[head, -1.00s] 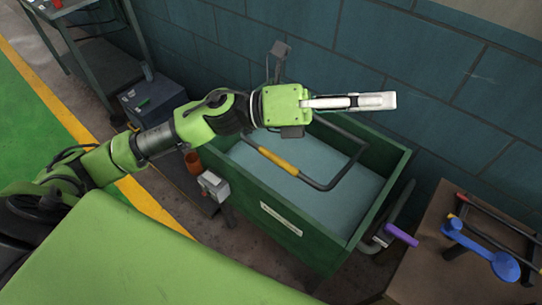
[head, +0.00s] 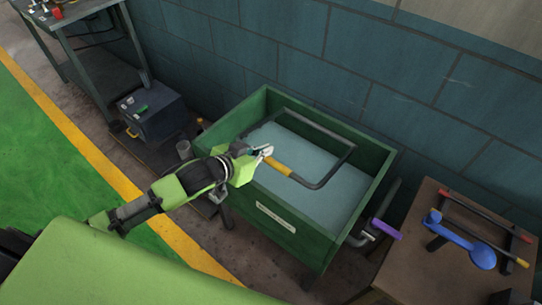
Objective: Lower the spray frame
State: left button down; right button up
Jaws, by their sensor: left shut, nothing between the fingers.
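The spray frame (head: 345,163) is a dark bent tube with a yellow grip sleeve (head: 279,166) on its front bar. It spans the open green tank (head: 292,240), over a pale blue-grey surface (head: 335,190). How high it sits above that surface is hard to tell. My left gripper (head: 266,151) is shut and empty. Its fingertips are just beyond the left end of the yellow sleeve, and whether they touch the frame I cannot tell. My left wrist hides the frame's left front part. My right gripper is not in view.
A pipe with a purple handle (head: 386,229) is at the tank's right end. A brown table (head: 416,258) at right holds a blue tool (head: 462,239) and a dark frame with red and yellow parts. A block wall stands behind. A dark box (head: 152,112) sits at left.

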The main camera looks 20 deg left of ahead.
aim_at(272, 161)
pick_arm(q)
jog(key=w+f, duration=0.1)
jog(key=w+d+f+p, duration=0.1)
jog(key=f, duration=0.1)
jog(key=w+f, duration=0.1)
jog(key=f, duration=0.1)
jog(key=shift+w+d+f, duration=0.15)
jog(key=shift+w+f, duration=0.1)
jog(key=shift+s+f, duration=0.2)
jog(key=shift+s, duration=0.1)
jog(key=shift+f, duration=0.1)
